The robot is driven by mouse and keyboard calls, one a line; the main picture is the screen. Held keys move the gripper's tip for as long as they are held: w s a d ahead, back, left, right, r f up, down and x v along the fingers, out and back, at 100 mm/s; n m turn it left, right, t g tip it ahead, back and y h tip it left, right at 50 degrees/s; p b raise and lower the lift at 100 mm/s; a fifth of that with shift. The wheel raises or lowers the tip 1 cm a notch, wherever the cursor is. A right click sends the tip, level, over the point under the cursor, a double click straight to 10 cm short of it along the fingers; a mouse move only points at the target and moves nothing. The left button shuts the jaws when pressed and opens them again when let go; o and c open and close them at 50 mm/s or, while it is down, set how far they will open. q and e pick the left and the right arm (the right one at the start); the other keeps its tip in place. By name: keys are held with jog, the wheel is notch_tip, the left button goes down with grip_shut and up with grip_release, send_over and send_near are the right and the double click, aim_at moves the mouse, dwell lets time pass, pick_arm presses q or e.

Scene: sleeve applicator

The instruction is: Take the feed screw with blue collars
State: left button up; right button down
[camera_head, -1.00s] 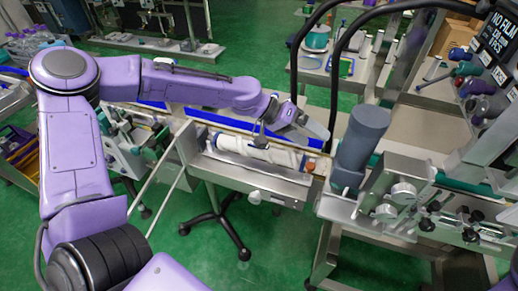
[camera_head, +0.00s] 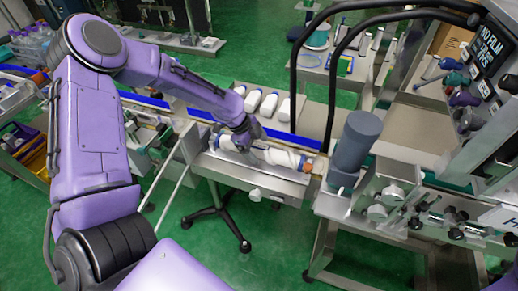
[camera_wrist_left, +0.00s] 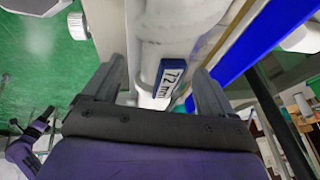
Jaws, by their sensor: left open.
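The white feed screw (camera_head: 283,157) lies lengthwise in the metal trough of the machine, with blue at its ends. In the left wrist view, a blue collar (camera_wrist_left: 168,77) marked "72 mm" shows on the white screw. My left gripper (camera_head: 244,148) is over the left part of the screw, pointing down. In the left wrist view my left gripper (camera_wrist_left: 157,85) is open, its two fingers on either side of the blue-marked part. I cannot tell if they touch it. The arm hides part of the screw.
A grey upright cylinder (camera_head: 357,141) stands right of the trough. Black hoses arch over the machine. Green floor lies open in front.

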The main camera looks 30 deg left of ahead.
pick_arm(q)
jog(key=shift+w+d+f, duration=0.15)
jog(key=shift+d+f, duration=0.05)
jog(key=shift+f, duration=0.45)
jog(key=shift+w+d+f, duration=0.15)
jog(key=shift+w+f, duration=0.1)
jog(key=shift+f, duration=0.15)
jog(key=shift+r, duration=0.1)
jog(key=c, duration=1.6)
